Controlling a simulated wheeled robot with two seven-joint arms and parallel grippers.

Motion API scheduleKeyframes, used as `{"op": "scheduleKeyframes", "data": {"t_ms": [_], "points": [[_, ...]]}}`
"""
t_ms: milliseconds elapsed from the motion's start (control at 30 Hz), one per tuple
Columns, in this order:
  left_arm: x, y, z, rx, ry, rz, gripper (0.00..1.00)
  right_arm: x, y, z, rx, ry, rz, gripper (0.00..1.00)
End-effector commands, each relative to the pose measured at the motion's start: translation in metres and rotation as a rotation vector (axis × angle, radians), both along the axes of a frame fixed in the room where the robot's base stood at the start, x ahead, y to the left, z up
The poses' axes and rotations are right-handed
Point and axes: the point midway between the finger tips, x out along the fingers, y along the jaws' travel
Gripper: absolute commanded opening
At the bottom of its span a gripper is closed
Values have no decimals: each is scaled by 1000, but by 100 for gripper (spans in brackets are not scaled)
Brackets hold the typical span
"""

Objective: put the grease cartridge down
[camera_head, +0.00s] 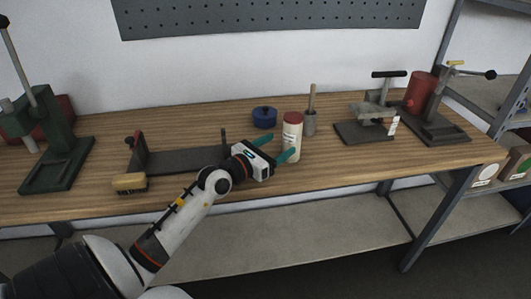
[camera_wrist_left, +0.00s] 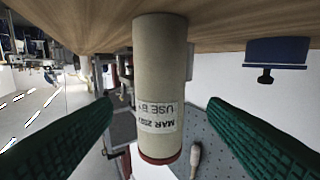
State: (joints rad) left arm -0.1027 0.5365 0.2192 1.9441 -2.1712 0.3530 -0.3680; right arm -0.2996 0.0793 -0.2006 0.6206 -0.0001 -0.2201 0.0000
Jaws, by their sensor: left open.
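The grease cartridge (camera_head: 292,140) is a beige cylinder with a red cap, standing upright on the wooden bench (camera_head: 213,118). In the left wrist view, which is upside down, the cartridge (camera_wrist_left: 160,65) shows a "USE BY" label and its base meets the bench top. My left gripper (camera_head: 277,149) is open, with its teal fingers pointing at the cartridge from the left. In the left wrist view the fingers stand wide on both sides of it, with visible gaps. My right gripper is not in view.
A blue round container (camera_head: 264,117) and a grey pot with a wooden handle (camera_head: 310,124) stand close behind the cartridge. A dark fixture (camera_head: 180,161) and a yellow-brown brush (camera_head: 129,182) lie left. A green press (camera_head: 57,165) and grey fixtures (camera_head: 364,131) stand farther off.

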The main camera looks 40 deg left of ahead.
Motion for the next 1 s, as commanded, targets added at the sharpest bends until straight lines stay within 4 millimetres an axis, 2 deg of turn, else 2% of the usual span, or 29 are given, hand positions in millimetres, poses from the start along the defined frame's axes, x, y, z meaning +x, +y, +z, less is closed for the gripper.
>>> {"op": "scheduleKeyframes", "data": {"t_ms": [100, 300, 1000], "points": [[-22, 3, -2, 2, 3, -1, 68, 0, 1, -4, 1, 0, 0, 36], [-40, 6, 0, 2, 0, 0, 68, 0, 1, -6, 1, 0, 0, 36], [-42, 6, 0, 2, 0, 0, 68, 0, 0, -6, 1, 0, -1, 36]]}}
